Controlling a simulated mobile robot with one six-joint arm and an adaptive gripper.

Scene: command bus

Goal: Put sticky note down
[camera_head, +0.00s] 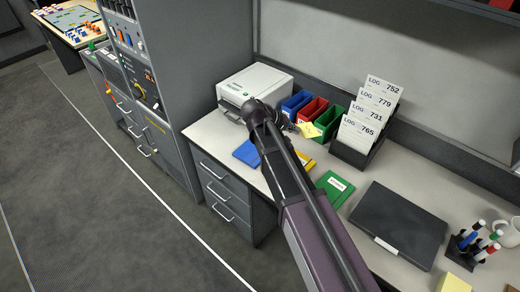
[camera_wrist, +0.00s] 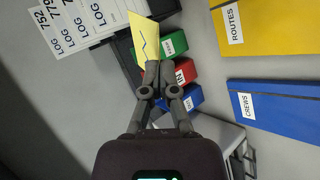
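The yellow sticky note (camera_wrist: 143,40), with a dark pen line on it, is at the fingertips of my gripper (camera_wrist: 153,70). The fingers are drawn together on the note's near edge. In the head view the note (camera_head: 309,130) shows just right of my gripper, above the desk and in front of the small bins. It is tilted and appears clear of the desk. My arm hides part of the desk below it.
Blue, red and green bins (camera_head: 313,110) stand at the back beside a printer (camera_head: 255,84) and a log card rack (camera_head: 352,154). Blue (camera_wrist: 280,110), yellow (camera_wrist: 275,30) and green (camera_head: 334,188) folders lie in front. A dark laptop (camera_head: 398,222) and pen holder (camera_head: 463,250) are at right.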

